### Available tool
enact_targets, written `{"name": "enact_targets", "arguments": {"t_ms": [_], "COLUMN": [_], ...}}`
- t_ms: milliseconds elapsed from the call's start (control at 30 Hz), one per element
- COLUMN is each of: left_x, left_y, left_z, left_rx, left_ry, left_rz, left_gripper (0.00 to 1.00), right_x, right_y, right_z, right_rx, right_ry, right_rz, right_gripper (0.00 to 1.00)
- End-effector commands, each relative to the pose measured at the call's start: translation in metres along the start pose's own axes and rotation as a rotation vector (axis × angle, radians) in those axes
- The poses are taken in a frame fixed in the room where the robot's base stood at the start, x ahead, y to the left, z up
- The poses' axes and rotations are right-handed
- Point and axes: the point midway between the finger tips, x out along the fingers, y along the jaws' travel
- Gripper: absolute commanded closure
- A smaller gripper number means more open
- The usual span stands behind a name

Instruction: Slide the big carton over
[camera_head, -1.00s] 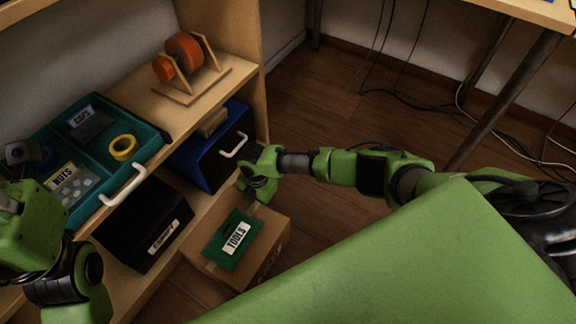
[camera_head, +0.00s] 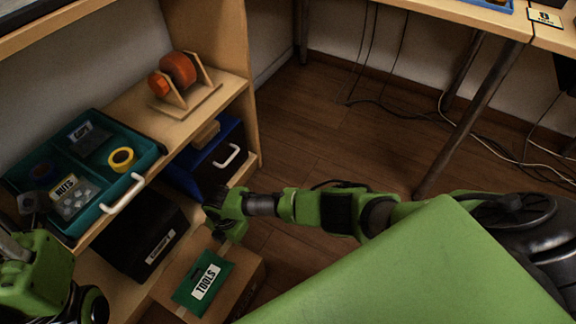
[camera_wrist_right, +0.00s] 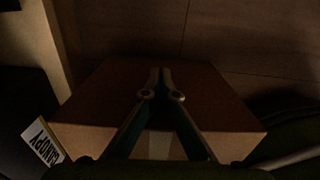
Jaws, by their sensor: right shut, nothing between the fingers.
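The big brown carton (camera_head: 238,292) stands on the floor against the front of the shelf, low in the head view. A green pouch labelled TOOLS (camera_head: 190,290) lies on its top. My right gripper (camera_head: 219,236) is at the carton's far end. In the right wrist view the carton (camera_wrist_right: 210,100) lies beneath its shut, empty fingers (camera_wrist_right: 160,72); whether they touch it I cannot tell. My left gripper (camera_head: 22,225) is at the left edge, partly cut off, and its fingers are unclear.
The shelf holds a teal tray (camera_head: 150,158) with yellow tape (camera_head: 121,159), an orange spool (camera_head: 178,70), a blue bin (camera_head: 190,182) and a black bin (camera_head: 130,225). Wood floor (camera_head: 300,130) is free behind the carton. Table legs and cables stand at the right.

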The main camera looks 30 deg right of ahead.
Motion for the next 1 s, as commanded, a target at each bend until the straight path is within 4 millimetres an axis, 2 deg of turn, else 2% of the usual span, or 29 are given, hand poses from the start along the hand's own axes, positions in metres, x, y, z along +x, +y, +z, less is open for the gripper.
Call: {"name": "enact_targets", "arguments": {"t_ms": [400,567,733,1000], "left_x": [0.002,0.002,0.002,0.002], "left_y": [0.0,0.0,0.0,0.0], "left_z": [-0.001,-0.001,-0.001,-0.001], "left_rx": [0.003,0.003,0.002,0.002], "left_ry": [0.008,0.007,0.006,0.006], "left_rz": [0.008,0.007,0.006,0.005], "left_gripper": [0.6,0.6,0.6,0.6], "right_x": [-0.001,-0.009,-0.035,-0.09], "right_y": [0.001,0.002,0.002,0.001], "right_z": [-0.001,0.0,0.0,0.0], "right_rx": [-0.001,-0.002,-0.003,-0.002], "right_ry": [0.002,0.002,0.002,0.001], "right_rz": [0.002,0.003,0.005,0.004], "right_gripper": [1.0,1.0,1.0,1.0]}}
